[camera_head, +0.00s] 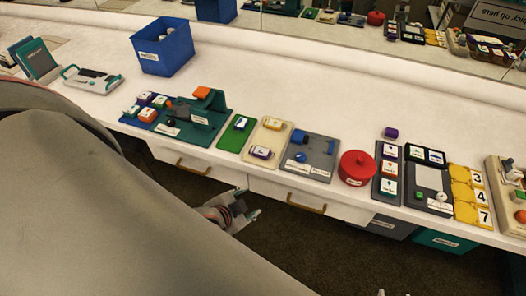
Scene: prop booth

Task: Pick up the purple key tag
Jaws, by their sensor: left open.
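Several small purple things lie on the white counter, and I cannot tell for sure which is the key tag. A purple tag with a white label (262,152) lies on the beige board (257,138). Another purple-edged tag (146,98) lies on the blue board at the left. A plain purple block (391,132) lies behind the dark panel at the right. My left gripper (248,203) is open and empty, in front of the drawers and below the counter edge, apart from all of them. At the bottom edge, only small pale tips, probably of my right gripper (394,294), show.
A blue bin (162,46) stands at the back left. A green board (236,134), grey board (310,156), red lidded pot (357,168) and yellow number tiles (468,196) line the counter's front. Drawer handles (305,206) stick out below. The counter behind the boards is mostly clear.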

